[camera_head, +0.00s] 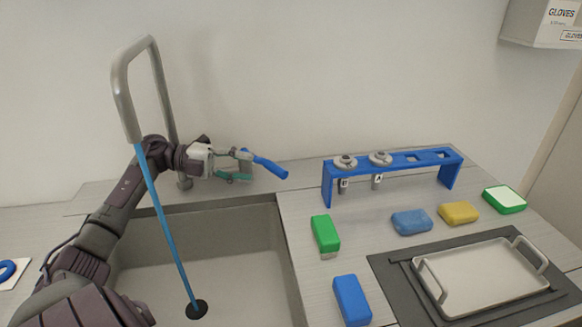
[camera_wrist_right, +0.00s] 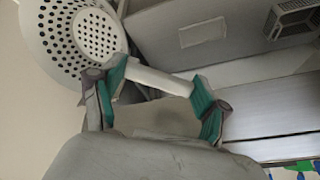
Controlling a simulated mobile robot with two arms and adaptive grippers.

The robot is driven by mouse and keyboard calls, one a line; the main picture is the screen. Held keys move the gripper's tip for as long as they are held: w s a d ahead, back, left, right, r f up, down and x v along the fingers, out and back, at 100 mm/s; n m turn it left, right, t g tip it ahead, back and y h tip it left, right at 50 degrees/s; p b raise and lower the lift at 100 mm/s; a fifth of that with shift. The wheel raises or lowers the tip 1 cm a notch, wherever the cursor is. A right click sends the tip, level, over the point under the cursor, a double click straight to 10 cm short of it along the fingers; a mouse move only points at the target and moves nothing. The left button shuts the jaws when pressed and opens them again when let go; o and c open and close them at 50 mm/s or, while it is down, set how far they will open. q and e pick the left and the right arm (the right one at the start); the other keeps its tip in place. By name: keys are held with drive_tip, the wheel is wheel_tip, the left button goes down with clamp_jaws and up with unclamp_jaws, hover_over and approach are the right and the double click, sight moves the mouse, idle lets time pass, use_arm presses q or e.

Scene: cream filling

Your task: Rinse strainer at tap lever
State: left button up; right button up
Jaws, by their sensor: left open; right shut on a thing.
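The tap (camera_head: 123,90) arches over the sink, and a thin blue stream of water (camera_head: 165,215) runs from its spout down to the drain. The blue tap lever (camera_head: 265,165) sticks out to the right behind the sink. My left gripper (camera_head: 240,166) is open at the lever's near end; I cannot tell whether it touches it. In the right wrist view, the white strainer (camera_wrist_right: 85,35) with dark holes is at upper left. My right gripper (camera_wrist_right: 162,88) is shut on its pale handle (camera_wrist_right: 155,80). Neither shows in the head view.
Right of the sink (camera_head: 285,255) lie a green sponge (camera_head: 325,233), a blue block (camera_head: 351,300) and several other sponges. A blue rack (camera_head: 410,160) stands behind them. A metal tray (camera_head: 485,277) rests on a dark mat (camera_head: 395,285).

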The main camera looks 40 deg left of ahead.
use_arm(q)
drive_tip(key=p+x, duration=0.1)
drive_tip(key=x, duration=1)
drive_tip(key=shift+d+r+p, duration=0.15)
drive_tip(key=shift+d+p, duration=0.15)
drive_tip(key=shift+p, duration=0.1)
use_arm(e)
wheel_tip(320, 180, up, 2)
drive_tip(key=shift+d, duration=0.1)
use_arm(q)
clamp_jaws()
